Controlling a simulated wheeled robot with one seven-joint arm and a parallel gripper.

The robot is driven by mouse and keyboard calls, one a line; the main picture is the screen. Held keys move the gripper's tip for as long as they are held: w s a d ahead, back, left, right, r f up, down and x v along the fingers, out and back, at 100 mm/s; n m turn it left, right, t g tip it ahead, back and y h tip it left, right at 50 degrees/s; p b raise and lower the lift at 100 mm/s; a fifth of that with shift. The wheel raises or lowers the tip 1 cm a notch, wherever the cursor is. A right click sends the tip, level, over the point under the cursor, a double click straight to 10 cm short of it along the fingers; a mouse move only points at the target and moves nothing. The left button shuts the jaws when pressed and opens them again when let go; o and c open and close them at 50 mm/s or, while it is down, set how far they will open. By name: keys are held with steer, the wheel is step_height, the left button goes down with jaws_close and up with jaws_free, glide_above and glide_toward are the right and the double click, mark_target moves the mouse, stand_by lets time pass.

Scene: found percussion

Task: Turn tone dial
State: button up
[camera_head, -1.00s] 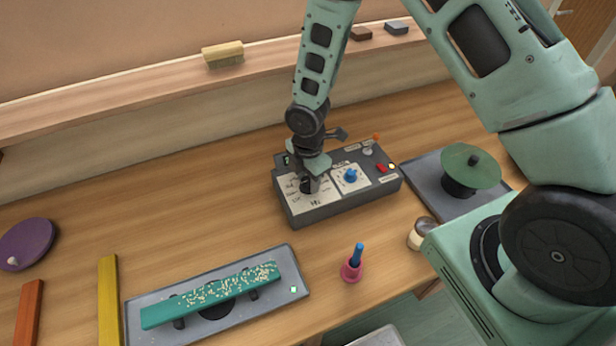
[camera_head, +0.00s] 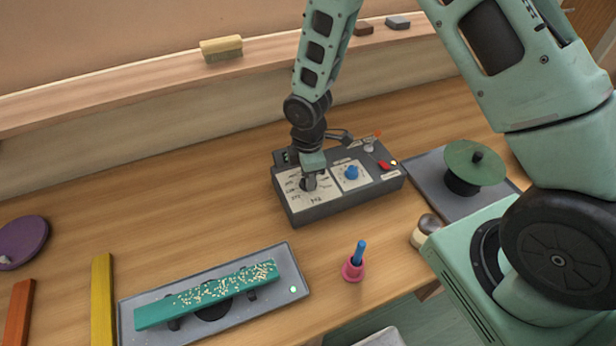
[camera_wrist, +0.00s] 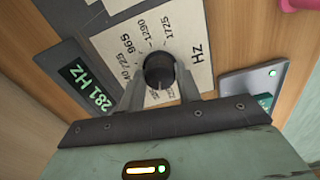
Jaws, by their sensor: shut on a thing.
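The tone dial (camera_wrist: 159,70) is a round black knob on a cream panel (camera_wrist: 190,25) marked with numbers and "Hz". In the wrist view my gripper (camera_wrist: 160,85) has one finger on each side of the knob, shut on it. In the head view my gripper (camera_head: 309,184) reaches down onto the left panel of the dark control box (camera_head: 330,208) and hides most of the knob. A green display (camera_wrist: 90,86) on the box reads 281 Hz in the wrist view.
The box also carries a blue knob (camera_head: 352,172) and a red switch (camera_head: 384,165). A teal bar with pale grains (camera_head: 210,292) lies on a grey stand at the front.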

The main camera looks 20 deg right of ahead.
steer(key=shift+m, duration=0.6)
steer(key=shift+b, duration=0.3)
steer(key=o, duration=1)
steer(key=shift+c, duration=0.2)
step_height(320, 180, up, 18)
steer(key=b, duration=0.3)
steer(key=shift+f, duration=0.25)
